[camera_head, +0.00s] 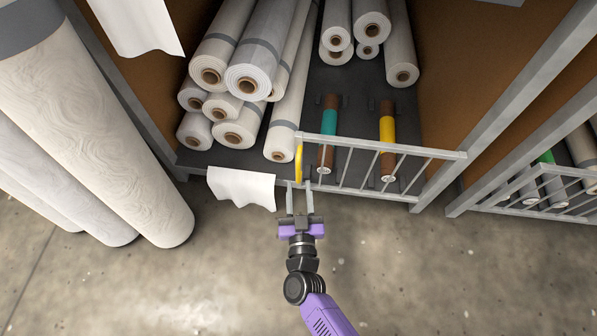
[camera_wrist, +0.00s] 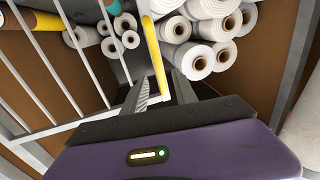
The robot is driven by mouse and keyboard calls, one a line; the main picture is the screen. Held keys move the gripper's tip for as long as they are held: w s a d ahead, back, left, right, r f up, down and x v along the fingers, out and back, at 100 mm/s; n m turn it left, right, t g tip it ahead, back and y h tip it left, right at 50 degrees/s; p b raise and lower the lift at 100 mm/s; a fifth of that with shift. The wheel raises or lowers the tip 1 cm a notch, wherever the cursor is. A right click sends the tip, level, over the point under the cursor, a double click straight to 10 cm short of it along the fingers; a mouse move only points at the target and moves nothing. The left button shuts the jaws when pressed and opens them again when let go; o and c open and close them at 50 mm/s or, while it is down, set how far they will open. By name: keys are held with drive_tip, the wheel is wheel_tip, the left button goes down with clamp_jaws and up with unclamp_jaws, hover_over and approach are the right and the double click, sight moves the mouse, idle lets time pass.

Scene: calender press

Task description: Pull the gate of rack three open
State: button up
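A grey barred gate (camera_head: 385,148) stands across the right part of the middle rack's front, roughly in line with the shelf edge. Its yellow upright handle (camera_head: 299,164) is at its left end. In the wrist view the handle (camera_wrist: 154,55) runs down to between the fingers. My gripper (camera_head: 300,187) is open at the handle's lower end, one finger on each side. I cannot tell whether either finger touches it. The gate's bars (camera_wrist: 55,75) fill the left of the wrist view. No rack number is readable.
A white sheet (camera_head: 242,187) hangs left of my gripper. Large rolls (camera_head: 105,130) stand left. Another gated rack (camera_head: 540,190) is right. The floor (camera_head: 450,280) in front is clear.

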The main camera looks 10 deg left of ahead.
sight(298, 171)
drive_tip(key=w+b, duration=0.1)
drive_tip(key=w, duration=0.1)
drive_tip(key=w+b, duration=0.1)
drive_tip(key=w, duration=0.1)
drive_tip(key=w+a+b, duration=0.1)
drive_tip(key=w, duration=0.2)
drive_tip(key=shift+s, duration=0.1)
clamp_jaws()
idle(1.3)
